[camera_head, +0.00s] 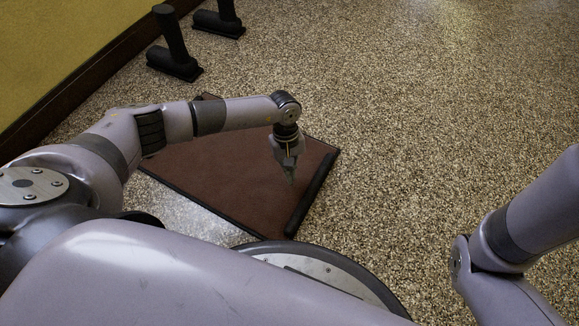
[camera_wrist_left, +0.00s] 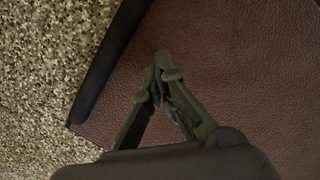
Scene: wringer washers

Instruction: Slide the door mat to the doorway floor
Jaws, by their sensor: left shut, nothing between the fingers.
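The door mat (camera_head: 225,165) is a brown rectangle with dark edges and a thick black bar along its right side. It lies flat on the speckled floor, partly behind my left arm. My left gripper (camera_head: 291,180) points down over the right part of the mat, close to the black bar. In the left wrist view the gripper (camera_wrist_left: 160,62) has its fingertips together with nothing between them, over the brown mat surface (camera_wrist_left: 240,70). I cannot tell whether the tips touch the mat. My right gripper is out of view; only part of my right arm shows. No doorway can be made out.
Two black upright posts on flat feet, one nearer (camera_head: 173,45) and one farther (camera_head: 219,18), stand by the yellow wall (camera_head: 60,45) with its dark baseboard. The speckled floor (camera_head: 430,110) to the right of the mat is clear.

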